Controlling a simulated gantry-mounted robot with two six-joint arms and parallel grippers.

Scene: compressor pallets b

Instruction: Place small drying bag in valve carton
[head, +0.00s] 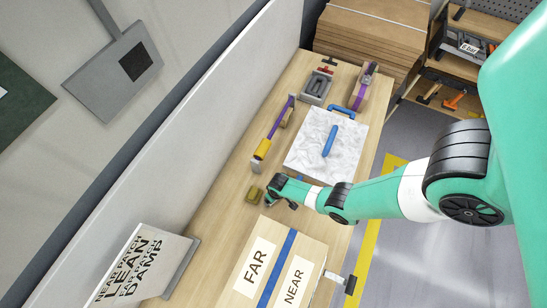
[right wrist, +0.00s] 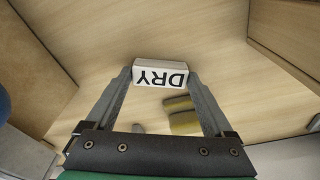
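My right gripper (head: 270,193) is low over the middle of the wooden table, just right of a small olive-yellow block (head: 255,194). In the right wrist view, its fingers (right wrist: 160,78) are on both sides of a small white block-like bag marked DRY (right wrist: 160,73) and appear closed on it. The bag is not clear in the head view. A brown box with FAR and NEAR labels and a blue strip (head: 285,246) stands at the front of the table. I cannot tell whether it is the valve carton. My left gripper is out of view.
A printed sign (head: 140,268) stands front left. A low wall (head: 200,130) borders the table's left side. Bare wood surrounds the yellow block.

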